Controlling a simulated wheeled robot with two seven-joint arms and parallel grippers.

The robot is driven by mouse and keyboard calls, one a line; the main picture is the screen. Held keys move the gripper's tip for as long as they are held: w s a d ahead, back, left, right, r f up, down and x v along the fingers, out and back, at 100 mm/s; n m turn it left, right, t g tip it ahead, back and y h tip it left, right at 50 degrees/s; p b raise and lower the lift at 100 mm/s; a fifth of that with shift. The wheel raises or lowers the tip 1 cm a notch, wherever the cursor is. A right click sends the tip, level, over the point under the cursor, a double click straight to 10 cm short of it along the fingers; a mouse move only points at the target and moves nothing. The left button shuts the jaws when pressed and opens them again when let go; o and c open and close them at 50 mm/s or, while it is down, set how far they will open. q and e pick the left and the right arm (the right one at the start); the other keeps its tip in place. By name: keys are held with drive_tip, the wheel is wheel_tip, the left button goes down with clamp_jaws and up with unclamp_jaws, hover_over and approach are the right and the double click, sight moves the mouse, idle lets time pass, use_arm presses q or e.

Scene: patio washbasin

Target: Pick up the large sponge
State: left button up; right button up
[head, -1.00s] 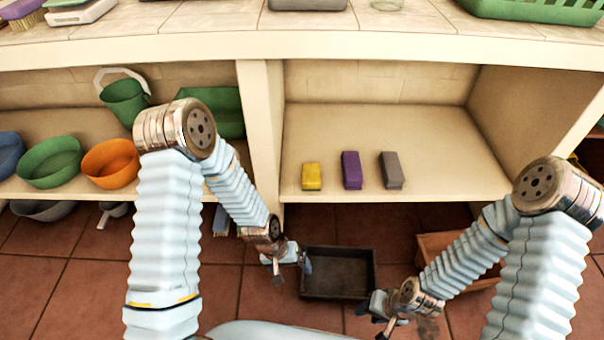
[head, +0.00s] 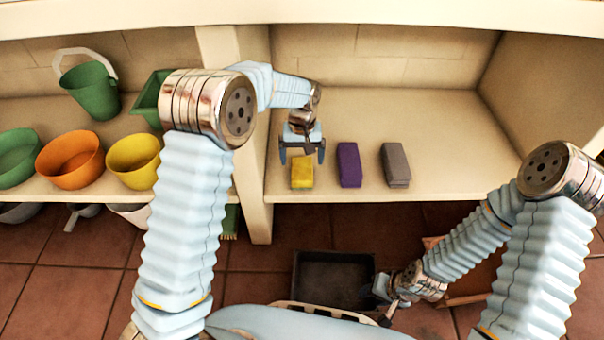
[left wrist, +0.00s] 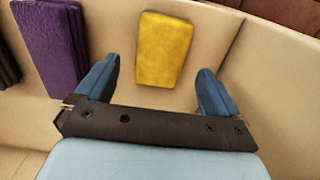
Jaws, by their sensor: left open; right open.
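Three block-shaped sponges lie on the shelf: a yellow one (head: 302,176), a purple one (head: 349,165) and a grey one (head: 395,165). The yellow one looks smaller than the other two. My left gripper (head: 302,156) is open above the far end of the yellow sponge. In the left wrist view the yellow sponge (left wrist: 163,48) shows between and beyond the open fingers, with clear gaps on both sides. The purple sponge (left wrist: 50,42) lies left of it there, and a dark edge of the grey one (left wrist: 7,62) is cut off. My right gripper (head: 384,303) is open and empty, low near the floor.
A vertical divider (head: 251,215) stands left of the sponges. Bowls, including an orange one (head: 70,160) and a yellow one (head: 134,161), and a green bucket (head: 90,91) fill the left bay. A dark tray (head: 333,279) sits on the floor. The shelf right of the grey sponge is clear.

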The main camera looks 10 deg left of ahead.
sight(302, 168)
use_arm(q)
wheel_tip(302, 168, down, 6)
drive_tip(key=shift+s+r+b, duration=0.1)
drive_tip(key=shift+r+b, duration=0.1)
drive_tip(key=shift+b, duration=0.4)
drive_tip(key=c, duration=1)
drive_tip(key=shift+r, duration=0.55)
wheel_tip(302, 168, up, 3)
drive_tip(key=shift+s+f+p, duration=0.1)
drive_tip(key=shift+p, duration=0.3)
drive_tip(key=s+d+r, duration=0.1)
drive_tip(key=s+r, duration=0.2)
drive_tip(key=s, duration=0.1)
drive_tip(key=s+d+r+p, duration=0.1)
drive_tip(key=s+r, duration=0.2)
drive_tip(key=s, duration=0.2)
drive_tip(key=s+d+r, duration=0.1)
drive_tip(key=s+r, duration=0.2)
drive_tip(key=s, duration=0.1)
drive_tip(key=shift+s+d+r+p, duration=0.1)
drive_tip(key=shift+s+d+p, duration=0.05)
drive_tip(key=shift+d+p, duration=0.2)
